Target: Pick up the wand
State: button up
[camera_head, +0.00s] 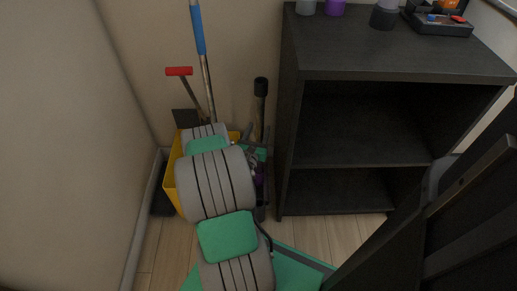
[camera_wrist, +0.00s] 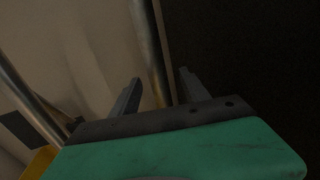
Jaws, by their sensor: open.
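What looks like the wand (camera_head: 259,108) is an upright, dull metallic tube with a black top, standing against the wall just left of the dark shelf. In the wrist view a brownish upright tube (camera_wrist: 150,45), likely the same wand, runs down between the two finger directions, beyond the tips. My gripper (camera_wrist: 159,80) is open with nothing held. In the head view my gripper (camera_head: 248,135) is low beside the wand, partly hidden behind my grey and green arm. The wand's lower part is hidden. I cannot tell whether the fingers touch it.
A yellow bucket (camera_head: 172,180) stands left of my arm, with a blue-handled pole (camera_head: 198,30) and a red-handled tool (camera_head: 179,71) above it. The dark shelf (camera_head: 395,60) closes off the right side, with small containers and a tray (camera_head: 440,22) on top. Its compartments look empty.

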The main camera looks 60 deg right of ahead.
jog(key=x, duration=0.2)
jog(key=b+x, duration=0.1)
jog(key=x, duration=0.3)
jog(key=shift+w+d+f, duration=0.1)
jog(key=shift+w+f, duration=0.1)
jog(key=shift+w, duration=0.15)
jog(key=shift+c, duration=0.3)
grip_shut()
dwell(0.6)
